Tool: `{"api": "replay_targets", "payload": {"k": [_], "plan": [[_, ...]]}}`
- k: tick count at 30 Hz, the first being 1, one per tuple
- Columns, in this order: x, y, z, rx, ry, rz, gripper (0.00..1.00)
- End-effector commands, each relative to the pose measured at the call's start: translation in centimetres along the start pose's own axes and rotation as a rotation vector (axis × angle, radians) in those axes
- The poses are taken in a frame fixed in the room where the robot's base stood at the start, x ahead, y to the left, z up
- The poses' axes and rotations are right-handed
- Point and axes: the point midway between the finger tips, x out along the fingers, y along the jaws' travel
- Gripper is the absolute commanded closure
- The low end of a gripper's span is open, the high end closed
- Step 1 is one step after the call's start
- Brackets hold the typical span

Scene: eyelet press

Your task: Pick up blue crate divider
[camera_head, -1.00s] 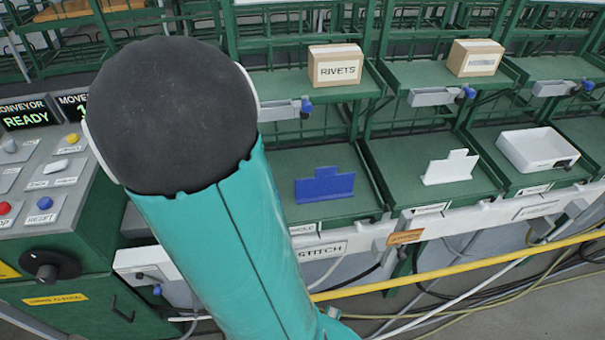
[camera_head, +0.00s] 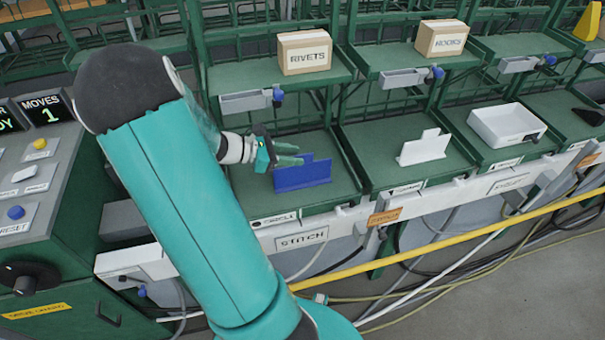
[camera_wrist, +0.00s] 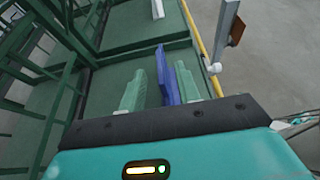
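The blue crate divider (camera_head: 303,174) stands upright on the green shelf bay above the STITCH label in the head view. In the wrist view the blue divider (camera_wrist: 166,78) shows edge-on between the two green fingers. My gripper (camera_head: 290,155) is at the divider's upper left in the head view. In the wrist view my gripper (camera_wrist: 160,88) is open, with a finger on each side of the divider. A gap shows on both sides, narrower on the right. The divider's lower edge is hidden in the wrist view.
A white divider (camera_head: 424,147) stands in the bay to the right, with a white tray (camera_head: 506,126) beyond it. A RIVETS box (camera_head: 304,53) and another cardboard box (camera_head: 441,38) sit on the upper shelf. Green wire frames rise behind. A yellow rail (camera_head: 440,238) runs along the front.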

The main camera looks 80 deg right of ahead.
Motion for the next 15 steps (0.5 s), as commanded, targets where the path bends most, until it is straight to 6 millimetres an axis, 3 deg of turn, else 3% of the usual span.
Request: {"api": "replay_targets", "payload": {"k": [12,15], "plan": [[5.0,-0.1,0.1,0.000,-0.001,-0.001,0.67],[5.4,-0.1,0.1,0.001,0.000,0.000,0.67]]}}
